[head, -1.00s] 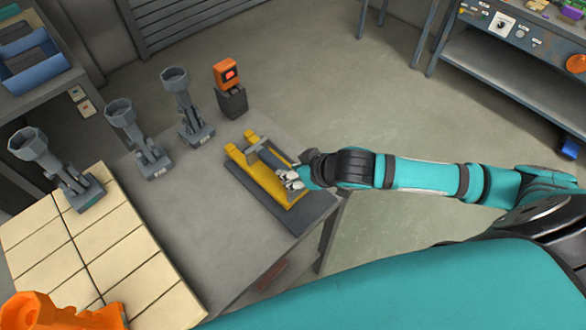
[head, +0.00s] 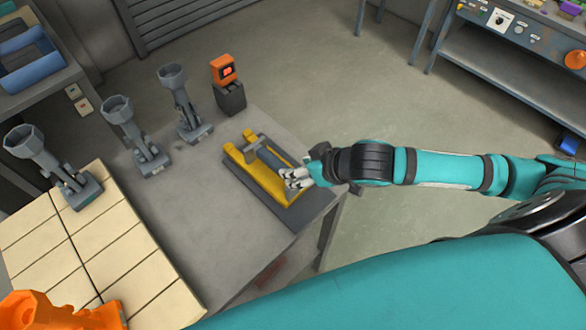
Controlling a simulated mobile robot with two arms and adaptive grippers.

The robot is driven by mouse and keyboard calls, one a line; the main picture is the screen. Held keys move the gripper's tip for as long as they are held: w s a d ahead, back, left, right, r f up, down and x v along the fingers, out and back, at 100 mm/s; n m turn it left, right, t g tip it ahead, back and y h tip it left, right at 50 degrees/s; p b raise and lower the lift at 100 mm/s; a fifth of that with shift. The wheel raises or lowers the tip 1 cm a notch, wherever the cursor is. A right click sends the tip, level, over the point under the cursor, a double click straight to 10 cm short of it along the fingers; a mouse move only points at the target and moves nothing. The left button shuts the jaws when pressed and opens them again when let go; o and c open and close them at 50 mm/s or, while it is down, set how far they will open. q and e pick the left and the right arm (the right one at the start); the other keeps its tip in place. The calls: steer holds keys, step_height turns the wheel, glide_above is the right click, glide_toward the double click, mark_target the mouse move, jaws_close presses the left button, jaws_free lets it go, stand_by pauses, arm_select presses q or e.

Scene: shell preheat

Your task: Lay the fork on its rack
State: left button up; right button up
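A yellow two-pronged piece (head: 235,154), which looks like the fork, lies on a dark grey base (head: 291,223), which looks like its rack, at the right edge of the grey table. A grey upright part (head: 254,149) stands between its prongs. My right gripper (head: 293,178) reaches in from the right, its pale fingers over the near right end of the yellow piece. The fingers hide part of that end. Whether they touch it, or how far apart they are, I cannot tell. My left gripper is out of view.
Several grey stands with cupped tops (head: 119,110) line the table's left and back. An orange device (head: 223,69) on a dark block stands behind the rack. Cream tiles (head: 112,238) and an orange object (head: 40,312) are at the lower left. The table's middle is clear.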

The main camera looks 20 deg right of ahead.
steer(key=p+v, duration=0.3)
steer(key=v, duration=0.5)
